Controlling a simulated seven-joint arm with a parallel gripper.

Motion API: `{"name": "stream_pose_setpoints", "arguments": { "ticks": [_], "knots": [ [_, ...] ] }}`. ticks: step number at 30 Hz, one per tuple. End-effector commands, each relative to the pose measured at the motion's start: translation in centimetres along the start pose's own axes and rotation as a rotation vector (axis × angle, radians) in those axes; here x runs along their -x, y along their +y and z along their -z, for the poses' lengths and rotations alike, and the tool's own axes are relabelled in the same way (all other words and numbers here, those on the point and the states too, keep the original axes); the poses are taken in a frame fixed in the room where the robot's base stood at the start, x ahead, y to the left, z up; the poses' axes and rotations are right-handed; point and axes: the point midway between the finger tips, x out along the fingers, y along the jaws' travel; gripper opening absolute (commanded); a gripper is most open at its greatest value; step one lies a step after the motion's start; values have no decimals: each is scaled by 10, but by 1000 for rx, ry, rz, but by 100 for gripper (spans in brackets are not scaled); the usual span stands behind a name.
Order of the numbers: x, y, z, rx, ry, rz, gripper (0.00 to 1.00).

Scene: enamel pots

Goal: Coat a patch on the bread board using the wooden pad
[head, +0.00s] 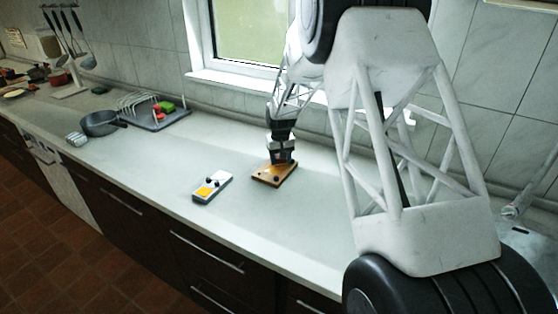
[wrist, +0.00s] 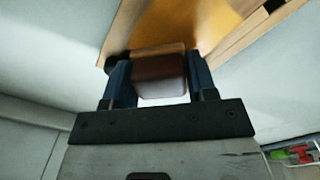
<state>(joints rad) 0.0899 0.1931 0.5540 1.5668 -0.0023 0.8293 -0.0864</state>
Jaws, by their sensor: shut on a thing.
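The bread board (head: 267,180) is a brown wooden board lying flat on the counter near the middle of the head view. It also shows at the top of the wrist view (wrist: 228,18), with an orange-yellow area on it. My gripper (head: 281,160) is over the board, pointing down. In the wrist view its two blue fingers (wrist: 158,80) are shut on a brown block, the wooden pad (wrist: 160,78). The pad is at the board; whether it touches the surface I cannot tell. The pad is mostly hidden in the head view.
A dark pan (head: 100,124) and a rack on a grey tray (head: 172,121) stand further left. The counter in front of the board is clear; the window wall is behind.

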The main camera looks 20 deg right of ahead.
Motion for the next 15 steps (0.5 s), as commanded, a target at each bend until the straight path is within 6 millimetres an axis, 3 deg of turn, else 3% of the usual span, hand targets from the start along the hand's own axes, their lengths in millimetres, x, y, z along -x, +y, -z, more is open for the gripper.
{"name": "stream_pose_setpoints", "arguments": {
  "ticks": [15],
  "knots": [
    [10, 0, 1, 0, 3, 0, 33]
  ]
}}
